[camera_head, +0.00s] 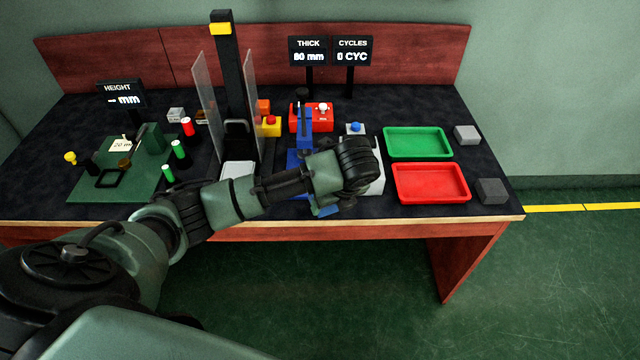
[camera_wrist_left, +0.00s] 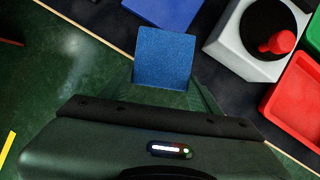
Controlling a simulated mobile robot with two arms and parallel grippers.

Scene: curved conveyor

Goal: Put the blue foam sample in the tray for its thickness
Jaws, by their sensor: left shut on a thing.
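The blue foam sample (camera_wrist_left: 163,58) is a speckled blue block between the fingers of my left gripper (camera_wrist_left: 163,84), which is shut on it. In the head view, a small blue piece of the sample (camera_head: 325,211) shows below my wrist, near the table's front edge. My wrist hides most of the gripper there. The green tray (camera_head: 418,142) and the red tray (camera_head: 431,182) lie to the right and look empty. The thickness display (camera_head: 308,50) reads what looks like 80 mm. My right gripper is out of view.
The blue gauge (camera_head: 304,130) stands behind my wrist, beside a white box (camera_head: 377,178) partly hidden by it. Grey blocks (camera_head: 467,134) (camera_head: 490,191) lie right of the trays. A tall black post with clear panels (camera_head: 207,95) and a green height station (camera_head: 100,178) stand left.

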